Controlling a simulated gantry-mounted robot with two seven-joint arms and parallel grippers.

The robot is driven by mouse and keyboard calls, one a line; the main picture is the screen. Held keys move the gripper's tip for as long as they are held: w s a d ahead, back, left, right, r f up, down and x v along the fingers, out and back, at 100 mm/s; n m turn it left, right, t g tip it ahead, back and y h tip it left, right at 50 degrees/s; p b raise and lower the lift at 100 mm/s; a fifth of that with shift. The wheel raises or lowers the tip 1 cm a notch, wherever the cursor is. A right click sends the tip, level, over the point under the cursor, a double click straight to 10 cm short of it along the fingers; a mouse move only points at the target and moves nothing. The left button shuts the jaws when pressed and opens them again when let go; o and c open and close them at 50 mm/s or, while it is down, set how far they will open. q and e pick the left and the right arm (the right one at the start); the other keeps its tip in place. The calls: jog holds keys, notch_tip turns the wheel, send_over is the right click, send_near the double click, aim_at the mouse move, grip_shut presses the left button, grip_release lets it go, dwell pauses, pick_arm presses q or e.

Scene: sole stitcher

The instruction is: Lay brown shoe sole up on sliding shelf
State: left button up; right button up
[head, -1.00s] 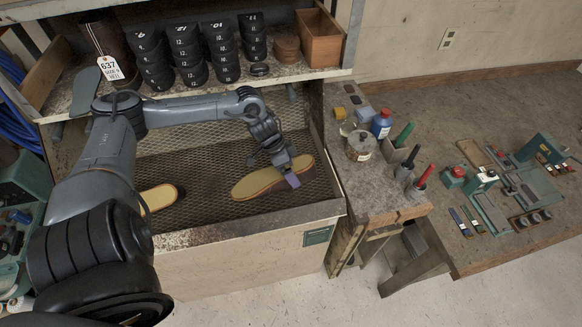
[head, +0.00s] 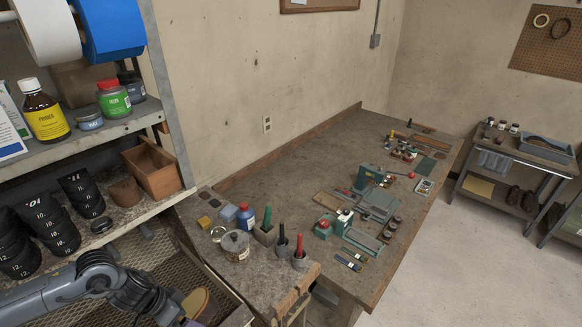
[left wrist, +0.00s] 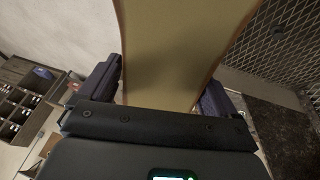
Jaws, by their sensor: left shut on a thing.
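A tan sole with a brown edge (head: 197,304) shows at the bottom of the head view, partly cut off by the frame. My left gripper (head: 190,321) is at its near side, at the frame's bottom edge. In the left wrist view the sole (left wrist: 182,40) stands between the two dark fingers of my left gripper (left wrist: 160,88), which is shut on it. Dark brown shoes (head: 516,196) sit on the low shelf of a rack (head: 478,188) at the far right. I cannot tell which part is the sliding shelf. My right gripper is not in view.
A mesh-floored bin (head: 155,245) lies under my left arm. A side bench (head: 205,228) holds jars, a blue bottle and handled tools. A long workbench (head: 300,165) carries green fixtures. Shelves with black stacked pieces (head: 50,228) stand left. The floor at right (head: 460,265) is clear.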

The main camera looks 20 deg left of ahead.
pick_arm(q)
jog(key=w+d+r, duration=1)
jog(key=w+d, duration=0.2)
jog(key=w, duration=0.2)
jog(key=w+d, duration=0.3)
jog(key=d, duration=0.8)
jog(key=s+a+f+n+y, duration=0.1)
jog(key=a+f+n, duration=0.25)
jog(key=f, duration=0.35)
jog(key=s+r+p, duration=0.9)
jog(key=r+p, duration=0.1)
jog(key=p, duration=0.2)
jog(key=shift+t+p, duration=0.35)
jog(key=shift+t, duration=0.05)
jog(key=shift+s+m, duration=0.1)
jog(key=shift+m, duration=0.15)
